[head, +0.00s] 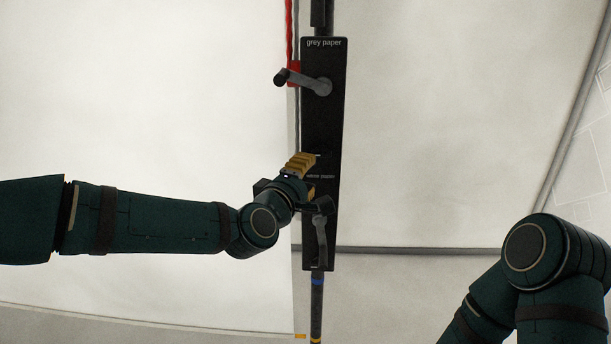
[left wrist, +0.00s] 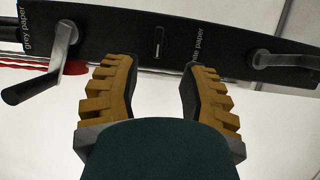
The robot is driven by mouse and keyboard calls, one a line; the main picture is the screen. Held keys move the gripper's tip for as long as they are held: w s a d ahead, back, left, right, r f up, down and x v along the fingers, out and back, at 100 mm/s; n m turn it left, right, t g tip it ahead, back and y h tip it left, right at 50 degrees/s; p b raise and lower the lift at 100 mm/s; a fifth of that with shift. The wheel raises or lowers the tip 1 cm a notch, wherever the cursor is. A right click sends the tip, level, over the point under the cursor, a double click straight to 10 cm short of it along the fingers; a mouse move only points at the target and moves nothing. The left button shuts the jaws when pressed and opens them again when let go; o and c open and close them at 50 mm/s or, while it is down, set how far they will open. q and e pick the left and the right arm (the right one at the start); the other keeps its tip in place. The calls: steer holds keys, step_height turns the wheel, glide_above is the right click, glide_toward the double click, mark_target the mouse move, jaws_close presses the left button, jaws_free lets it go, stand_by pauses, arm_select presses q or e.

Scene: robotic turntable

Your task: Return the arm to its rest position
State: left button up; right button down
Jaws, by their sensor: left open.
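My left arm reaches in from the left in the head view, and my left gripper (head: 304,177) is in front of the black panel, just above the lower crank (head: 320,235). In the left wrist view the yellow fingers of my left gripper (left wrist: 160,68) are spread apart with nothing between them. The panel (left wrist: 130,25) lies beyond the fingertips. The grey paper crank (left wrist: 48,65) is to the left of the fingers and the other crank (left wrist: 285,60) is to the right, both apart from them. My right arm shows at lower right in the head view; its gripper is out of view.
The upright black panel (head: 322,130) hangs on a dark pole (head: 316,300) and carries the upper crank (head: 302,82), labelled grey paper. A red strip (head: 290,40) runs beside it. A large white sheet (head: 140,90) is behind my left arm. Grey pipes (head: 430,251) cross the back.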

arm_select(q)
steer(key=shift+f, duration=0.15)
steer(key=s+a+f+m+g, duration=0.1)
steer(key=s+f+m+g, duration=0.2)
steer(key=f, duration=1)
steer(key=s+f+m+g, duration=0.2)
steer(key=f+g, duration=0.1)
steer(key=f, duration=0.9)
steer(key=s+a+f+m+g+y, duration=0.1)
steer(key=s+a+f+m+g, duration=0.1)
steer(key=s+f, duration=0.5)
steer(key=s+a+f+m+g+y, duration=0.1)
steer(key=s+f+m+g, duration=0.1)
steer(key=s+f+g, duration=0.2)
steer(key=s+a+f+m+g+y, duration=0.1)
steer(key=s+a+f+m+g, duration=0.1)
steer(key=s+f, duration=0.7)
steer(key=shift+s+a+f+m+g, duration=0.3)
steer(key=shift+s+a+f+g, duration=0.1)
steer(key=shift+f, duration=0.3)
